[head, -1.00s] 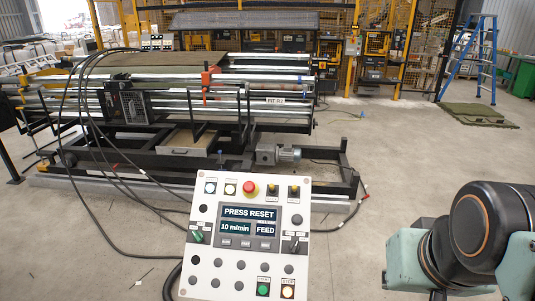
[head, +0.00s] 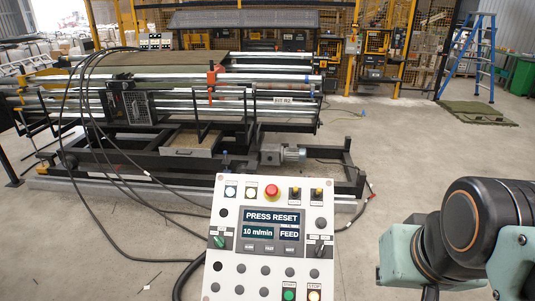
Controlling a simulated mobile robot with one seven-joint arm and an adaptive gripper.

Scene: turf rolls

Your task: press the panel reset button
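The control panel (head: 229,266) is a white, tilted plate at the bottom centre of the head view. Its screen (head: 270,231) reads PRESS RESET, 10 m/min and FEED. Two pale round buttons sit at its top left, one (head: 230,191) beside the other (head: 251,191), left of a red mushroom button (head: 271,191). A green button (head: 289,295) marked START and a lit button (head: 314,296) marked STOP are at the bottom edge. The small labels are unreadable, so I cannot tell which button is reset. My arm's teal and black links show at the right, apart from the panel; my gripper is out of view.
A roller machine (head: 170,100) with a turf strip stands behind the panel. Black cables (head: 75,195) loop down to the floor at the left. Floor between panel and arm is clear.

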